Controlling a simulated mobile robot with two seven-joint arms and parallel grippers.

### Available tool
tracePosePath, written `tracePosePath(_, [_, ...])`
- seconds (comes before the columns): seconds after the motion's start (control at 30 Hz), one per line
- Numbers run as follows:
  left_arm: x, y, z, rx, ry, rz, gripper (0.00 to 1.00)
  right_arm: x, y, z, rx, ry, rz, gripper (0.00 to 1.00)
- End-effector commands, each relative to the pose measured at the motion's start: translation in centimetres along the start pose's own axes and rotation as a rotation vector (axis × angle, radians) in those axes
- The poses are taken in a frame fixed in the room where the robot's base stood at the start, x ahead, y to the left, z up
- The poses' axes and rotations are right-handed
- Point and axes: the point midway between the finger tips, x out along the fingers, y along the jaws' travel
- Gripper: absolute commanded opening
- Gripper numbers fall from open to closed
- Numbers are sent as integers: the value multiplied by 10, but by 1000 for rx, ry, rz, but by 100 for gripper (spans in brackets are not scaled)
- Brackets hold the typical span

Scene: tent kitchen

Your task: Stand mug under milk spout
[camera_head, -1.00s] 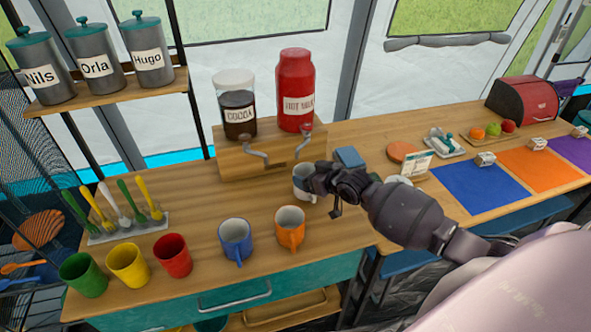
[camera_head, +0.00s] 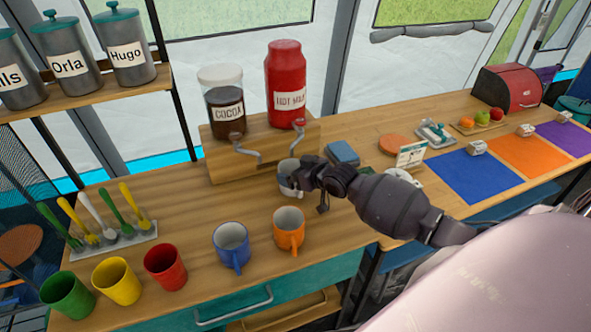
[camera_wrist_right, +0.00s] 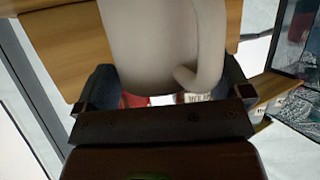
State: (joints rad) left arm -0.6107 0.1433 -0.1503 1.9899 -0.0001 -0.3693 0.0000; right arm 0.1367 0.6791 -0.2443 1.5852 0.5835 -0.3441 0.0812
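The white mug (camera_head: 286,182) is held in my right gripper (camera_head: 303,181), in front of the wooden dispenser stand. It appears just below and slightly left of the milk spout (camera_head: 298,135); its exact depth and whether it touches the counter are unclear. The red hot milk dispenser (camera_head: 286,85) stands on the stand above. In the right wrist view, the mug (camera_wrist_right: 160,45) fills the space between the fingers of my right gripper (camera_wrist_right: 165,92), with its handle toward the right finger. My left gripper is not in view.
The cocoa jar (camera_head: 223,95) with its own spout (camera_head: 240,145) is left of the milk. A blue mug (camera_head: 231,243) and an orange mug (camera_head: 289,230) stand in front. A blue box (camera_head: 342,153) sits right of the stand. Clear counter lies left of the held mug.

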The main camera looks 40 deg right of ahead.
Motion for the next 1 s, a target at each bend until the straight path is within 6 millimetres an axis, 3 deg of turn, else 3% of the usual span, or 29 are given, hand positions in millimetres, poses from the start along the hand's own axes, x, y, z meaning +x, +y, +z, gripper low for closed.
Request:
tracePosePath(0.37, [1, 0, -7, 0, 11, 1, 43, -5, 0, -4, 0, 0, 0, 100])
tracePosePath(1.0, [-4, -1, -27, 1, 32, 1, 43, -105, 0, -3, -1, -1, 0, 100])
